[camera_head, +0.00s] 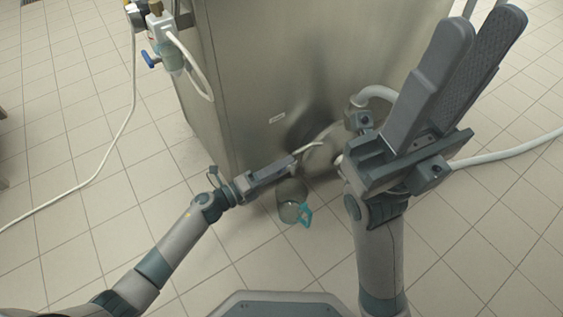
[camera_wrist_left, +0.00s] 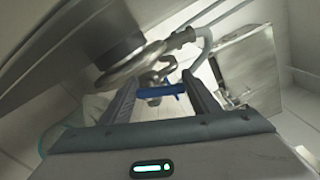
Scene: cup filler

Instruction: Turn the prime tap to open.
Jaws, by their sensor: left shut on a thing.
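The prime tap's blue lever (camera_wrist_left: 160,91) lies crosswise between my left fingertips in the left wrist view, in front of a metal tap body (camera_wrist_left: 155,72). My left gripper (camera_head: 292,160) is shut on this lever, low beside the steel cabinet (camera_head: 260,60). In the head view the lever is hidden at the gripper's tip. My right gripper (camera_head: 478,25) is raised at the right, its two long fingers apart and nothing seen between them.
A clear jug (camera_head: 290,200) with a cyan handle is below my left gripper. A second blue-handled valve (camera_head: 150,60) hangs by the cabinet's upper left. A white hose (camera_head: 510,150) runs off to the right.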

